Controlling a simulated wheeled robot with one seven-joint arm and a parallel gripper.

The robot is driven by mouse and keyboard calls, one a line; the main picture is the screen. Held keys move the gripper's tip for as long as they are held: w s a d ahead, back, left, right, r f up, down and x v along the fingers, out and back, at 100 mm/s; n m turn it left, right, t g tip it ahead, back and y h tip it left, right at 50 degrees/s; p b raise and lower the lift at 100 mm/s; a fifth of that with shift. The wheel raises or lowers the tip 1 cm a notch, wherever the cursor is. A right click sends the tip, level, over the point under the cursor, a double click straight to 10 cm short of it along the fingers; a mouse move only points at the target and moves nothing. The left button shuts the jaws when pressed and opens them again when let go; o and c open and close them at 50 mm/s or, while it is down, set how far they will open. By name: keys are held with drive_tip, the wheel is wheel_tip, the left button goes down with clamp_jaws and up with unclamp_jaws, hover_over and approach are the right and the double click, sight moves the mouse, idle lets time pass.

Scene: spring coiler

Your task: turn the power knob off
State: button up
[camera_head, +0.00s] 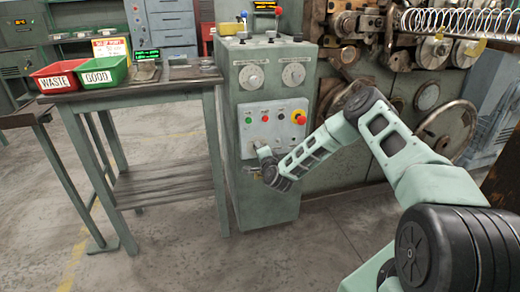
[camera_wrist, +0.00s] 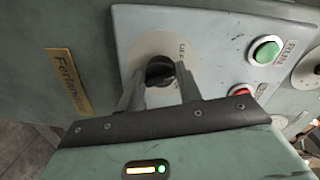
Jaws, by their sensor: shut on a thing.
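The power knob (camera_wrist: 160,70) is small and black, on a round pale dial plate (camera_wrist: 143,45) with partly covered lettering that looks like "OFF", in the wrist view. My gripper (camera_wrist: 160,84) has one finger on each side of the knob and is shut on it. In the head view my gripper (camera_head: 261,150) is at the lower left of the grey control panel (camera_head: 282,112) on the green cabinet (camera_head: 239,190). There the gripper hides the knob. The knob's exact pointing direction is hard to tell.
A green button (camera_wrist: 266,51) and a red button (camera_wrist: 240,90) sit right of the knob. A red emergency stop (camera_head: 299,117) is at the panel's right. A side table (camera_head: 150,90) with red and green bins stands left; the coiling machine (camera_head: 400,90) stands right.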

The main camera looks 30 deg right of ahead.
drive_tip(key=shift+r+n+p, duration=0.15)
drive_tip(key=shift+n+p, duration=0.2)
drive_tip(key=shift+n, duration=1.45)
drive_tip(key=o, duration=0.9)
drive_tip(key=shift+o, duration=0.2)
drive_tip(key=shift+a, duration=0.1)
drive_tip(key=p+v, duration=0.1)
drive_tip(key=v, duration=1.6)
drive_tip(key=shift+s+a, duration=0.15)
drive_tip(key=shift+a, duration=0.05)
